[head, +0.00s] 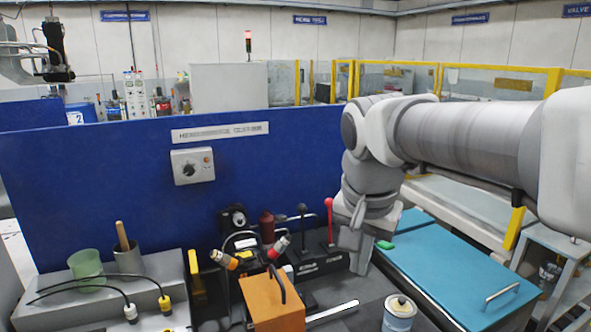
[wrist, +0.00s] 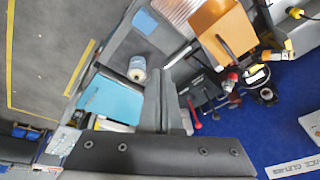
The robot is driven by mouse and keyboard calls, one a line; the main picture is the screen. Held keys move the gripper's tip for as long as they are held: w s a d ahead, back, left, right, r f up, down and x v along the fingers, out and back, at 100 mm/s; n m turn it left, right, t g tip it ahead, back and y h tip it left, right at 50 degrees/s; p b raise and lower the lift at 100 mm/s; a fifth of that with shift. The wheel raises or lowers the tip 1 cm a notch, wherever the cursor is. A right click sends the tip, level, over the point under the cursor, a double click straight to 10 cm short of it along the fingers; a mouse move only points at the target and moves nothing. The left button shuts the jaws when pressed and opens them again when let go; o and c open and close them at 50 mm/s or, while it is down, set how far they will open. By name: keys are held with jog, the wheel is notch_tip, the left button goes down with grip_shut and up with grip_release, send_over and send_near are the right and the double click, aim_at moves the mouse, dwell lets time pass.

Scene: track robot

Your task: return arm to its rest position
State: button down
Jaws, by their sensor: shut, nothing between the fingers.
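My arm (head: 455,140) reaches in from the right edge of the head view, with its wrist bent down. My gripper (head: 359,258) hangs above the bench, between the lever box and the teal lid. It is shut and empty. In the wrist view the dark fingers (wrist: 164,105) lie together above the bench. A small green item (head: 385,245) lies on the teal lid (head: 445,262), close to the gripper in the head view. I cannot tell the exact gap between them.
A black lever box with a red-knobbed lever (head: 329,222) stands just left of the gripper. An orange box (head: 272,300), a white can (head: 399,312) and a grey block with a green cup (head: 87,265) crowd the bench. A blue panel (head: 90,190) stands behind.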

jog(key=s+d+f+n+t, duration=0.1)
jog(key=s+d+f+n, duration=0.1)
jog(key=s, duration=0.4)
jog(key=s+d+f+n+t, duration=0.1)
jog(key=s+d+f+n, duration=0.1)
jog(key=s+f+n, duration=0.2)
jog(key=shift+s+d+y, duration=0.15)
jog(key=shift+s+y, duration=0.15)
jog(key=shift+s, duration=0.85)
